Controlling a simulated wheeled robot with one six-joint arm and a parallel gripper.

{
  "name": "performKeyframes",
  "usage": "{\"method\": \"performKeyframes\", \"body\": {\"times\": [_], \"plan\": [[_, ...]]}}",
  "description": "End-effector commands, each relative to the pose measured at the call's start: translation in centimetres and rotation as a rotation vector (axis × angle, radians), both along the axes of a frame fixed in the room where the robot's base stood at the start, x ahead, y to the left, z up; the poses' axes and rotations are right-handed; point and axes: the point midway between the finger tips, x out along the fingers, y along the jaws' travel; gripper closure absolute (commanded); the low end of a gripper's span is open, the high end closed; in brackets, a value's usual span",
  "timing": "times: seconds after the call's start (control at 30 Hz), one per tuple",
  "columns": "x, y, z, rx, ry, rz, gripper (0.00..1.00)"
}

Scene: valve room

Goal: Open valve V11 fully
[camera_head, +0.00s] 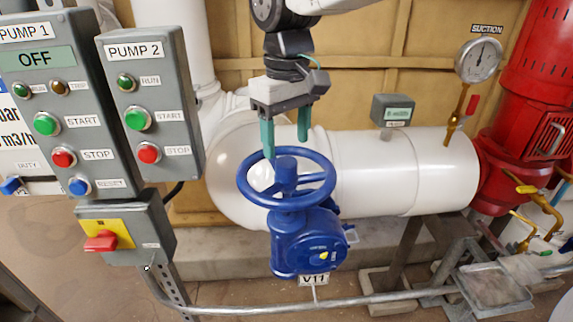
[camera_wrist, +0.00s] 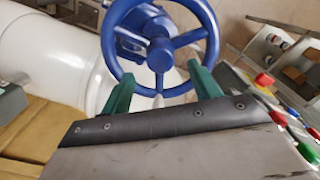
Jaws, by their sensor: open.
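Valve V11 (camera_head: 302,245) is a blue valve with a spoked handwheel (camera_head: 287,204) on top, in the middle of the head view. My gripper (camera_head: 286,147) is open and empty, with two green fingers pointing down at the wheel's far side. In the head view the left fingertip overlaps the far rim; I cannot tell whether it touches. In the wrist view the handwheel (camera_wrist: 160,55) lies ahead, and part of its rim shows between the fingers of my gripper (camera_wrist: 164,82).
A white pipe (camera_head: 375,178) runs behind the valve to a red pump (camera_head: 505,165). Pump control boxes (camera_head: 170,100) and a red switch (camera_head: 103,241) stand at the left. A grey rail (camera_head: 370,298) crosses in front, below the valve. A suction gauge (camera_head: 479,60) stands at the right.

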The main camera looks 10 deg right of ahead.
Motion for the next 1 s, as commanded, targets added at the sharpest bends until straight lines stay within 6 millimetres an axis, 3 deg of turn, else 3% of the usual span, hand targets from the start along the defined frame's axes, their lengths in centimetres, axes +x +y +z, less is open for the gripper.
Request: {"method": "performKeyframes", "body": {"times": [0.17,0.5,0.83,1.0], "plan": [[0.0,0.0,0.0,0.0,0.0,-0.088,0.38],[0.0,0.0,0.0,0.0,0.0,-0.58,0.38],[0.0,0.0,0.0,0.0,0.0,-0.83,0.38],[0.0,0.0,0.0,0.0,0.0,-1.085,0.38]]}}
